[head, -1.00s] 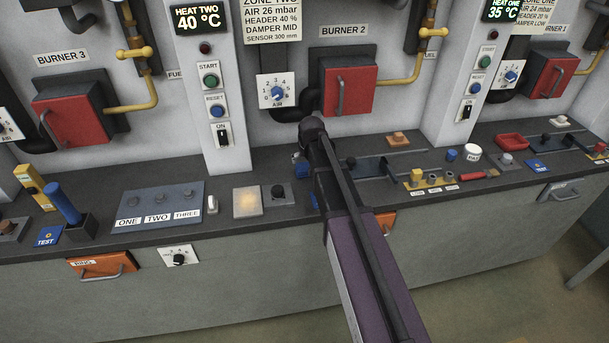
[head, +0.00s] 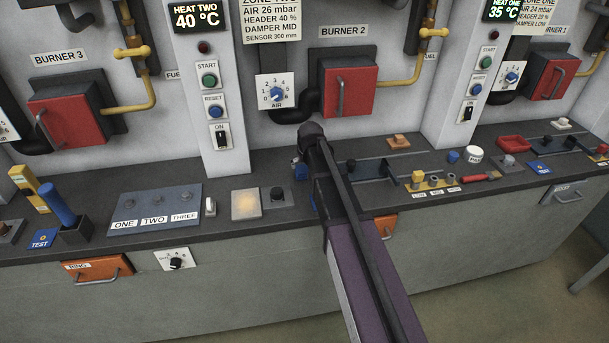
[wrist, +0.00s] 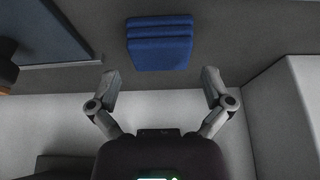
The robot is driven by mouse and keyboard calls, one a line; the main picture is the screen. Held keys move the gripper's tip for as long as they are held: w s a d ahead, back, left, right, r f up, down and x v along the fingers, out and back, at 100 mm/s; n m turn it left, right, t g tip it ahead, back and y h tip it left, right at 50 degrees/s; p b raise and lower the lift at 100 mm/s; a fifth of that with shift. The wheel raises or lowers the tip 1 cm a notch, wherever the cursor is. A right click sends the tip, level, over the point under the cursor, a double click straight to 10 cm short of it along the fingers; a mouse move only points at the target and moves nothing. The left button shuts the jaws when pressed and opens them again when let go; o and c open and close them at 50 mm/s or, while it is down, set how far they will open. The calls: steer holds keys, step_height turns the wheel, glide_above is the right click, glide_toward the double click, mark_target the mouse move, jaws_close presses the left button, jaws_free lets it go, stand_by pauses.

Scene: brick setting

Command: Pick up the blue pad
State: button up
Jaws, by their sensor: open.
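The blue pad (wrist: 160,48) shows at the top middle of the wrist view, lying on the dark grey bench top as a block with ridges across its upper part. My gripper (wrist: 161,73) is open. Its two fingers are spread wide, with one to the left and one to the right of the pad's line. Nothing is between the fingertips, and the pad lies beyond them, apart from both. In the head view my arm covers most of this part of the bench, and I cannot make out the pad clearly there.
A grey plate labelled ONE, TWO, THREE (head: 155,207) and a lit square panel (head: 245,204) are left of my arm. A slider unit (head: 372,167) and a yellow holder (head: 427,182) are to its right. The wall with the red burner box (head: 349,90) rises behind.

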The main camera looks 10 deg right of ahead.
mark_target(305, 168)
steer(key=shift+b+x, duration=1.4)
steer(key=shift+x, duration=0.45)
steer(key=c, duration=0.8)
